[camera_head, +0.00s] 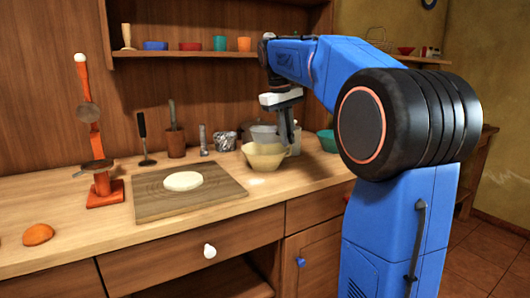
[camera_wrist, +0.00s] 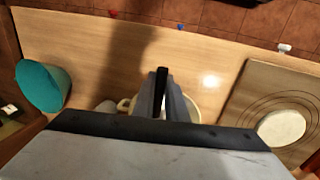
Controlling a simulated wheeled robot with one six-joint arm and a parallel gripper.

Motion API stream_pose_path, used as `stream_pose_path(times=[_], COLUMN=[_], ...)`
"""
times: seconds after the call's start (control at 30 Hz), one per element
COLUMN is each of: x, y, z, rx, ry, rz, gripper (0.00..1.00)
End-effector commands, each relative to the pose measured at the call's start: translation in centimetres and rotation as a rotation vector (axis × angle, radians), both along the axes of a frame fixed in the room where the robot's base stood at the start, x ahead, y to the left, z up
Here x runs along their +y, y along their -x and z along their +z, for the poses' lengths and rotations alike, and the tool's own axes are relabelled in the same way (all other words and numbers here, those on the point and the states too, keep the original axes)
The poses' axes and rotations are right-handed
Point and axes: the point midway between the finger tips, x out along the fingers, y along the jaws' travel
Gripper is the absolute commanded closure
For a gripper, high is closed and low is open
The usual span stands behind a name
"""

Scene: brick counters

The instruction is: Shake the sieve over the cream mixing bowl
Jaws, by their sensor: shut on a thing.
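The cream mixing bowl (camera_head: 264,157) stands upright on the wooden counter, right of the board. My gripper (camera_head: 288,138) points down just above and behind the bowl's right side. In the wrist view my gripper (camera_wrist: 164,98) is shut on a thin dark piece (camera_wrist: 160,88), which looks like the handle of the sieve. The sieve's mesh is not clearly seen; a grey shape (camera_head: 264,132) shows above and behind the bowl's rim. In the wrist view the bowl (camera_wrist: 196,108) is mostly hidden behind my fingers and wrist.
A wooden board (camera_head: 152,203) with a pale dough disc (camera_head: 183,181) lies left of the bowl. A teal bowl (camera_head: 327,140) is to the right. A metal cup (camera_head: 224,141), mortar (camera_head: 176,143) and orange scale (camera_head: 103,186) stand along the counter.

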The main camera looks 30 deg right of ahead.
Motion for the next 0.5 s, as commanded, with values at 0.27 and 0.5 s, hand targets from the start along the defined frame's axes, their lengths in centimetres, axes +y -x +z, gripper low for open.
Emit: stream_pose_path(times=[0.27, 0.5], x=[1.8, 2.0], y=[0.0, 0.0], z=[0.0, 0.0], rx=[0.0, 0.001], ry=[0.0, 0.0], rz=[0.004, -0.001], gripper=[1.0, 1.0])
